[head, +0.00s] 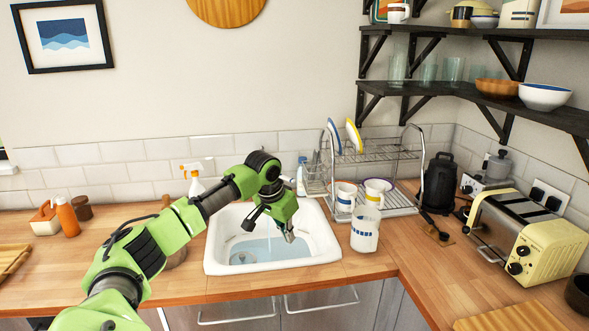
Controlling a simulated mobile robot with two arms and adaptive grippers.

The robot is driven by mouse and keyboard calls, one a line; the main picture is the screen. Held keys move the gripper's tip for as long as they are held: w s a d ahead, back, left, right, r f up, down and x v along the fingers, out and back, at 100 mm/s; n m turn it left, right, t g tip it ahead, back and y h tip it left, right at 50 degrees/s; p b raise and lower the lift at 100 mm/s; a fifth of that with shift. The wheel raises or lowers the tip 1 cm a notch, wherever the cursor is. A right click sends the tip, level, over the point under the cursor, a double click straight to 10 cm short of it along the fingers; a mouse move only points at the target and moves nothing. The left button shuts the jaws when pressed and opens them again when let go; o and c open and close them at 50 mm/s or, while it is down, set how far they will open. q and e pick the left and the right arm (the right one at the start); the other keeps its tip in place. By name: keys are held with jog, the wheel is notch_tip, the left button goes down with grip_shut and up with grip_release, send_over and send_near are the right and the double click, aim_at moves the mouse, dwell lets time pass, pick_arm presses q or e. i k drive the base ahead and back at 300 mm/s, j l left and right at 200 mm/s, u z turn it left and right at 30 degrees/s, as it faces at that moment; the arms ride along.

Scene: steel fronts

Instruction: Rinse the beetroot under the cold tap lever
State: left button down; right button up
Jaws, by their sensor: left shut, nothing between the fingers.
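The white sink (215,262) is set into the wooden counter at the middle, with a bluish patch like shallow water in its basin. My left arm reaches in from the left, and my left gripper (287,234) hangs over the basin, pointing down. It is shut and holds nothing. I cannot make out the beetroot anywhere in view. The tap and its cold lever are not clearly seen; my left arm and gripper cover much of the sink's back edge. My right gripper is not in view.
A metal dish rack (385,152) with plates and mugs stands right of the sink. A white container (365,230) stands by the sink's right edge. A yellow toaster (530,236) is at the right. The front right counter is partly clear.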

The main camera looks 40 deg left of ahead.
aim_at(285, 178)
jog(key=i+j, duration=0.85)
jog(key=j, duration=0.25)
jog(key=i+j, duration=0.45)
jog(key=j, duration=0.15)
